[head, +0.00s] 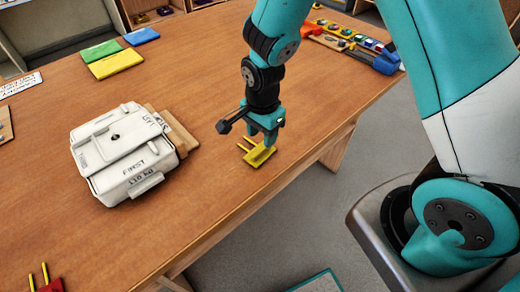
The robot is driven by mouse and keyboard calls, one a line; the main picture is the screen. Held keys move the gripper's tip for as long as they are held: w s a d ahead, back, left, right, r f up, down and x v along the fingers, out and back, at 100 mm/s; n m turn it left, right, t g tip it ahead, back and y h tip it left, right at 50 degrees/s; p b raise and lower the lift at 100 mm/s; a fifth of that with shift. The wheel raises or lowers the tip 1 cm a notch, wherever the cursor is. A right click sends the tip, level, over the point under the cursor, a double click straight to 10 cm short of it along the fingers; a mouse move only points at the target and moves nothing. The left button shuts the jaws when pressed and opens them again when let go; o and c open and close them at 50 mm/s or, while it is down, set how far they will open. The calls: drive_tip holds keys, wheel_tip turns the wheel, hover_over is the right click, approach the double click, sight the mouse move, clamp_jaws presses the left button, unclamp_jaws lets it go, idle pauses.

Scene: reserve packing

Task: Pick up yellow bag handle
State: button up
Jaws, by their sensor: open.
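A small yellow piece (258,158) with two thin prongs pointing left lies on the wooden table, near its right edge; it looks like the yellow bag handle. My gripper (267,138) points down right over it, with teal fingers open. The fingers hide part of the piece's upper side. I cannot tell whether they touch it or straddle it.
A white lidded box (122,152) with black lettering stands left of my gripper, by a wooden board (178,136). A red piece with yellow prongs (50,286) is at the lower left. Coloured flat cards (116,64) lie further back. The table's middle front is clear.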

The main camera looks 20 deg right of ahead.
sight(262, 149)
drive_tip(key=shift+f+p, duration=1.05)
drive_tip(key=shift+f, duration=1.65)
clamp_jaws()
